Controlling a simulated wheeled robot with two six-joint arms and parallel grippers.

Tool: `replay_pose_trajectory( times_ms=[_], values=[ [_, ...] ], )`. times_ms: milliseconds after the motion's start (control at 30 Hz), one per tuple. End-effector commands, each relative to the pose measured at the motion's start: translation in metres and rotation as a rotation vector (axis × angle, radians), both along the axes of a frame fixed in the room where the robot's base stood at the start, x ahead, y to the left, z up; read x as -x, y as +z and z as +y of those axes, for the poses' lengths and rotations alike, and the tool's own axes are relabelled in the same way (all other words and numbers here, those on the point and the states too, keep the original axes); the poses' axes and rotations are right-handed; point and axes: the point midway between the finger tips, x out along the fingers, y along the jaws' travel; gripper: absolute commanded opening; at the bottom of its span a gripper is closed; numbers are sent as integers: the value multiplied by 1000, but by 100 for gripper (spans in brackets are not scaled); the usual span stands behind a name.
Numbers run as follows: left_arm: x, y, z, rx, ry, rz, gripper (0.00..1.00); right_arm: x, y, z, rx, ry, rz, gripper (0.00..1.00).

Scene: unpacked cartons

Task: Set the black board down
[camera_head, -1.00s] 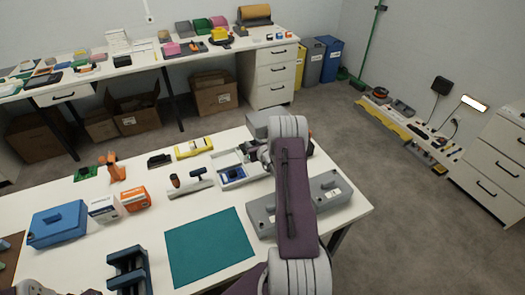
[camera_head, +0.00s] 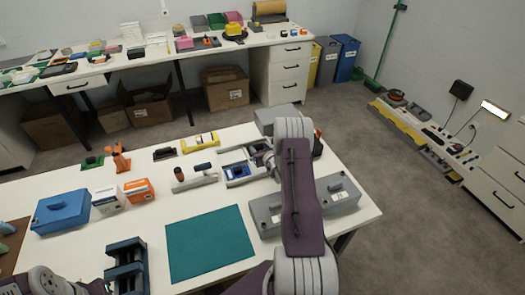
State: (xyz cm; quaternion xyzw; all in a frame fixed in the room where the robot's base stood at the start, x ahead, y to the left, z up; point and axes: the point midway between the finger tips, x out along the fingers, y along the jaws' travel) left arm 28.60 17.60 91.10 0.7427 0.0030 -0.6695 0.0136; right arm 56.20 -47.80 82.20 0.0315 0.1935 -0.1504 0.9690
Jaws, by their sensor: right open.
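A small black piece, possibly the black board (camera_head: 165,153), lies on the white table (camera_head: 92,245) left of the yellow block. My right gripper (camera_head: 262,160) is open at the right edge of this tray, low over the table. My own forearm and wrist partly cover it, so its fingertips are hard to see.
A teal mat (camera_head: 210,243) lies clear at the table's front. A grey case (camera_head: 335,190) stands at the right, partly behind my arm. A blue box (camera_head: 62,212), orange-and-white box (camera_head: 138,189) and dark blue fixture (camera_head: 126,266) stand left. A yellow block (camera_head: 200,142) is behind.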

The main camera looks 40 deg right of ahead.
Motion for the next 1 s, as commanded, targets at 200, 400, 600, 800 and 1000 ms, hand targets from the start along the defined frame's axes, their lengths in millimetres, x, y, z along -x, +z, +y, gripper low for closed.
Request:
replay_pose_trajectory(
  times_ms=[200, 400, 600, 800, 1000],
  values=[
    [0, 2, 0, 0, 0, 0, 36, 33, 15, 10, -1, -1, 1, 52],
    [0, 1, 0, 0, 0, 0, 36, 75, 33, 23, -2, -2, 1, 52],
    [0, 1, 0, 0, 0, 0, 36, 99, 43, 31, 0, 0, 0, 52],
    [0, 1, 0, 0, 0, 0, 36, 99, 47, 38, 1, 23, -1, 52],
    [0, 1, 0, 0, 0, 0, 36, 77, 78, 195, 73, 634, 50, 52]
  ],
)
